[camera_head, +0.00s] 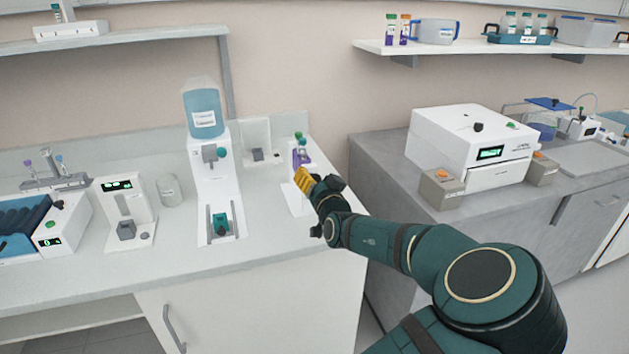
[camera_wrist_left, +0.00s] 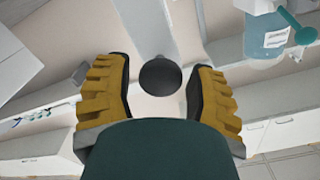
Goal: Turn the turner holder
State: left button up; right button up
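No part is marked as the turner holder, and I cannot tell for certain which it is. One candidate is the grey block (camera_head: 258,155) on a white upright stand (camera_head: 256,128) at the back of the counter. Another is the grey block (camera_head: 127,230) on the small display unit at left. My right gripper (camera_head: 303,180), with yellow fingers, is at the counter's right end, close to capped tubes with purple labels (camera_head: 301,155); its opening is hidden. In the left wrist view my left gripper (camera_wrist_left: 160,95) has its fingers wide apart. A dark round knob (camera_wrist_left: 160,74) shows between them, distance unclear.
A dispenser with a blue bottle (camera_head: 202,112) stands mid-counter. A blue-tray machine (camera_head: 50,228) and a beaker (camera_head: 168,190) are left of it. A white machine (camera_head: 472,145) stands on the grey right counter. Free counter lies along the front edge. Shelves hang above.

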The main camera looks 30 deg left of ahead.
pick_arm(q)
jog(key=shift+o, duration=0.2)
jog(key=v, duration=1.2)
